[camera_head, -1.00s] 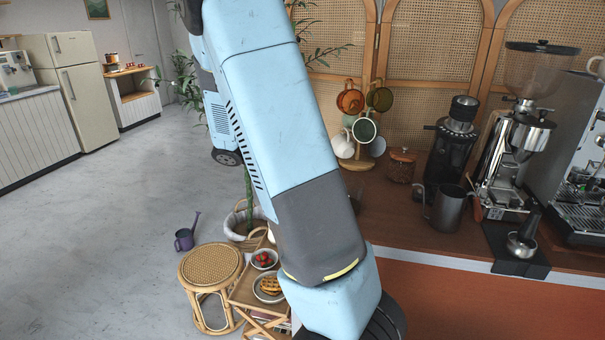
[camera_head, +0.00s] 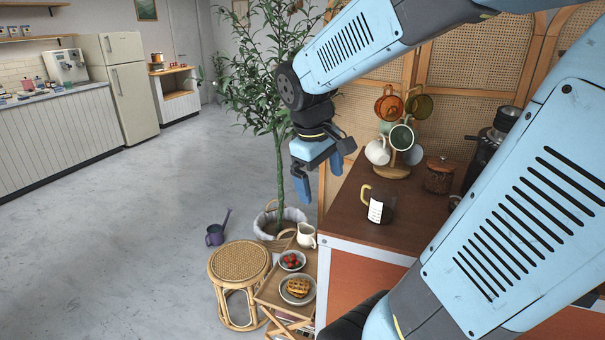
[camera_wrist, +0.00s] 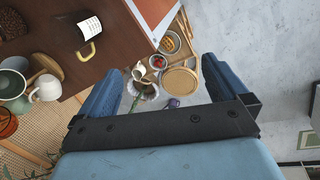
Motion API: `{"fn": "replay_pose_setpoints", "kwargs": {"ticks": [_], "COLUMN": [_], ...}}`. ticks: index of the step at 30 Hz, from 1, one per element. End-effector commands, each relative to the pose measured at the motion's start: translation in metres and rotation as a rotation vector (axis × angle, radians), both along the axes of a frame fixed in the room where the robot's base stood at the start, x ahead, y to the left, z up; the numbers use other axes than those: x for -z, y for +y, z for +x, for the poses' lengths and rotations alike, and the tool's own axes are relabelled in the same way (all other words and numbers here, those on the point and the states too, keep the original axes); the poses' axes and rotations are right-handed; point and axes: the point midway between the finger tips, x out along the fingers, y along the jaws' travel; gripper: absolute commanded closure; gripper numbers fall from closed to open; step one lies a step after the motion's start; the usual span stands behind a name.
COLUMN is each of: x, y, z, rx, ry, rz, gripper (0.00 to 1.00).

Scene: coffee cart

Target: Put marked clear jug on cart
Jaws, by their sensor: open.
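The clear jug (camera_head: 390,211) with a white marked label and a yellowish handle stands upright near the left end of the brown countertop (camera_head: 345,222). In the wrist view, the jug (camera_wrist: 88,31) lies at the upper left, outside my fingers. My gripper (camera_head: 318,178) is open and empty. It hangs in the air left of the countertop's left edge, apart from the jug. In the wrist view, my gripper (camera_wrist: 162,70) has its two blue fingers spread wide, with the floor area between them. I cannot tell which piece of furniture is the cart.
A mug tree (camera_head: 390,170) and a lidded jar (camera_head: 439,177) stand behind the jug. A low wooden stand (camera_head: 272,291) holds a white pitcher (camera_head: 306,235), strawberries and waffles, beside a rattan stool (camera_head: 239,262). A potted plant (camera_head: 262,95) stands behind my gripper.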

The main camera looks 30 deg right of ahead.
Motion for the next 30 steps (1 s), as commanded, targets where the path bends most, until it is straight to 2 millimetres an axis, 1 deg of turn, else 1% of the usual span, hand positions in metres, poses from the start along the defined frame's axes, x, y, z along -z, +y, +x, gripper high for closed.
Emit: {"fn": "replay_pose_setpoints", "kwargs": {"ticks": [1, 3, 9, 15, 20, 30], "x": [-0.007, -0.016, -0.037, -0.050, -0.053, -0.054], "y": [0.007, 0.018, 0.047, 0.067, 0.073, 0.073], "z": [-0.007, -0.016, -0.039, -0.054, -0.058, -0.058], "rx": [0.028, 0.068, 0.175, 0.247, 0.268, 0.269], "ry": [-0.053, -0.120, -0.298, -0.411, -0.441, -0.442], "rz": [0.030, 0.074, 0.194, 0.275, 0.300, 0.301], "gripper": [0.00, 0.00, 0.00, 0.00, 0.00, 0.00]}}
